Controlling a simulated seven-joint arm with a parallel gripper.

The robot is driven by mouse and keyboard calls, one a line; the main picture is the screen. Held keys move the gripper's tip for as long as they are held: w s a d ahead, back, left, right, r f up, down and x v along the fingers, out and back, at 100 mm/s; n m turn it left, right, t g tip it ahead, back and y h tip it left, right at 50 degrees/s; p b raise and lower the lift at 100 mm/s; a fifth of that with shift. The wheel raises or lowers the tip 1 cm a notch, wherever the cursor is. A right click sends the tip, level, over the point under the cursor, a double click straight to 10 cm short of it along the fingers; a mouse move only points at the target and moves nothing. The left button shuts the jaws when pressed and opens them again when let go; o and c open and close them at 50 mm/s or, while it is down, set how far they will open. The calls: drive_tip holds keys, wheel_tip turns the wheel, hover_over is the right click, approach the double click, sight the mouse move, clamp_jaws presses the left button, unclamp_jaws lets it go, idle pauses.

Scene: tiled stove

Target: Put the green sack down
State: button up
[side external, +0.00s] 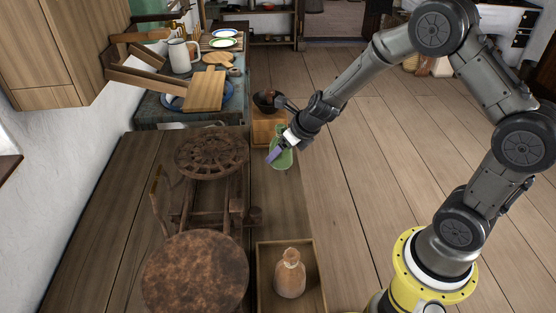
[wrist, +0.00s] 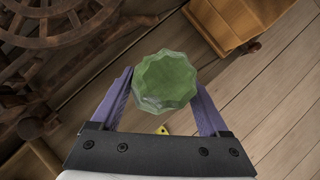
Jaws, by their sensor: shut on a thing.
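The green sack (wrist: 166,80) is between the two purple fingers of my gripper (wrist: 166,100) in the wrist view, with its scalloped green top facing the camera. In the side external view the green sack (side external: 281,156) hangs at the end of my arm, partly covered by my gripper (side external: 276,155). My gripper is shut on the sack. The wooden surface appears below it; the exact height of the sack above it is hard to tell.
A spinning wheel (side external: 211,152) and a round brown table (side external: 195,272) stand to the left. A wooden crate (side external: 263,247) holding a brown bottle-like sack (side external: 289,274) is in front. A wooden box (side external: 268,128) with a dark bowl (side external: 266,101) is behind. Open floor (side external: 380,150) lies to the right.

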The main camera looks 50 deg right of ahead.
sight(278, 160)
drive_tip(key=shift+x, duration=0.85)
drive_tip(key=shift+w+f, duration=0.15)
drive_tip(key=shift+f, duration=1.3)
drive_tip(key=shift+f, duration=0.15)
drive_tip(key=o, duration=1.5)
